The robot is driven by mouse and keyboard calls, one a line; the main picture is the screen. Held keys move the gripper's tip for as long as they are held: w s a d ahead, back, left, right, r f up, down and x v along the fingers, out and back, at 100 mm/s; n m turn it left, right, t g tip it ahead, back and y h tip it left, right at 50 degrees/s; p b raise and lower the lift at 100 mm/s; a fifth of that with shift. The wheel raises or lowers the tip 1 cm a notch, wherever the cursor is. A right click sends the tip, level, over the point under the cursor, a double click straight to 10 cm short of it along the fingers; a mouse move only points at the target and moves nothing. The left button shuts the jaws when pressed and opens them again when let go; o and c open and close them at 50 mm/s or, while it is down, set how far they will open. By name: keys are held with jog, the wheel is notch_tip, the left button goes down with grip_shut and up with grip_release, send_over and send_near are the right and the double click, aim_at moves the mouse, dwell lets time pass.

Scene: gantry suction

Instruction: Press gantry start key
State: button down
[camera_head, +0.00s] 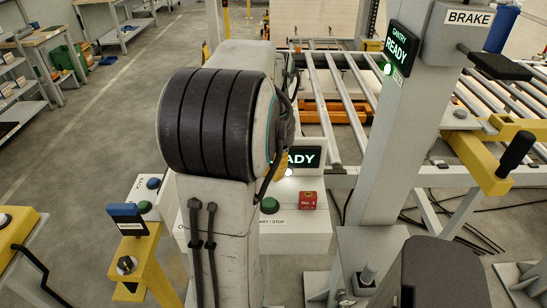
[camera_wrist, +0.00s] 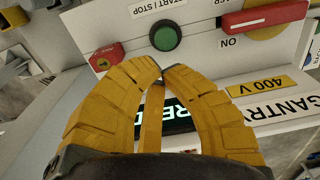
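The gantry start key appears to be the round green button (camera_wrist: 166,35) under a START / STOP label, on a light grey control panel (camera_wrist: 203,66). In the head view the green button (camera_head: 269,205) shows just right of my arm. My gripper (camera_wrist: 162,70) has yellow fingers with tips together and nothing visible between them. The tips are just below the button in the wrist view; I cannot tell the gap in depth. A lit READY display (camera_head: 305,157) is partly hidden by my arm, and by the fingers in the wrist view.
A small red box (camera_head: 308,200) sits right of the button. The wrist view shows a red ON handle (camera_wrist: 264,16). Another panel at left has a blue button (camera_head: 153,183) and a green button (camera_head: 145,207). A grey post (camera_head: 385,150) stands right.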

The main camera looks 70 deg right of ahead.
jog(key=shift+r, duration=1.6)
